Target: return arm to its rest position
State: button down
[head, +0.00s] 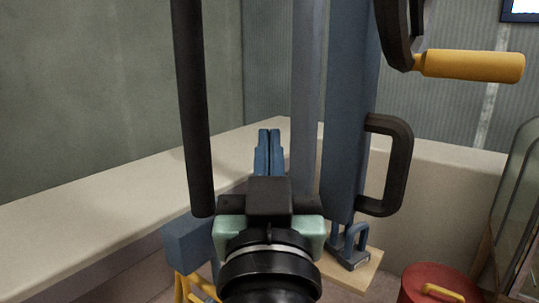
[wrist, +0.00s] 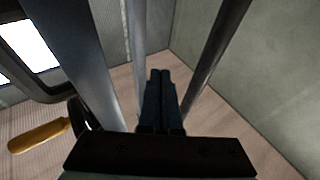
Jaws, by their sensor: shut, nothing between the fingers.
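My gripper (head: 268,140) is at the middle of the head view, with its two blue fingers side by side and touching. It also shows in the wrist view (wrist: 160,75), shut and empty. A dark round post (head: 192,110) stands just left of it in the head view. A grey post (head: 304,100) and a wide blue post (head: 350,110) with a black handle (head: 401,165) stand just right of it. The fingers lie between these uprights in the picture; I cannot tell how far they are from them.
A yellow-orange grip (head: 470,66) on a dark crank is at the upper right. A pale ledge (head: 80,215) runs along the walls. A red round object (head: 437,285) sits at the lower right, near a glass panel (head: 520,220). A blue block (head: 188,243) is at the lower left.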

jog(key=s+r+t+p, duration=0.1)
jog(key=s+r+p, duration=0.2)
jog(key=r+p, duration=0.7)
jog(key=s+r+t+p, duration=0.2)
jog(key=r+p, duration=0.9)
jog(key=r, duration=1)
jog(key=s+r+t+p, duration=0.2)
jog(key=s+r+p, duration=0.2)
jog(key=r+p, duration=0.7)
notch_tip(320, 180, up, 5)
jog(key=shift+s+f, duration=0.1)
jog(key=shift+s, duration=0.05)
